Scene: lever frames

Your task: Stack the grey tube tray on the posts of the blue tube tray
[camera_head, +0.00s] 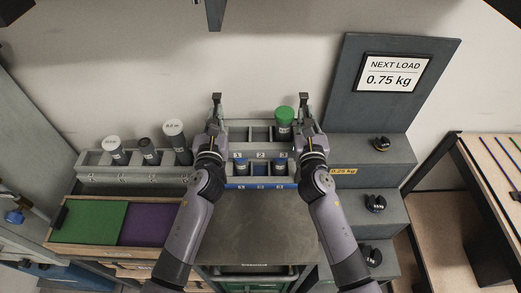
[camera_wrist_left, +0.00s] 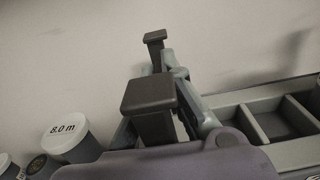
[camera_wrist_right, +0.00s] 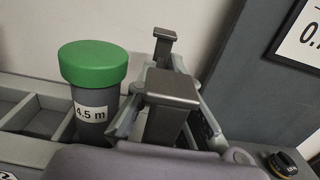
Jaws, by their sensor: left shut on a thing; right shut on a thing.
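The grey tube tray (camera_head: 260,123) is held between my two grippers, one at each end. A green-capped tube (camera_head: 284,122) marked 4.5 m stands in its right compartment, also seen in the right wrist view (camera_wrist_right: 93,92); its other compartments look empty. My left gripper (camera_head: 214,112) is shut on the tray's left end, my right gripper (camera_head: 306,112) on its right end. The blue tube tray (camera_head: 258,183) shows below the grey tray in the head view. Its posts are not clear, and I cannot tell whether the trays touch.
A grey rack (camera_head: 135,178) with several capped tubes stands at left, behind a green mat (camera_head: 88,222) and purple mat (camera_head: 148,224). Grey steps (camera_head: 365,205) with black knobs and a NEXT LOAD 0.75 kg sign (camera_head: 394,73) are at right. The front worktop (camera_head: 255,230) is clear.

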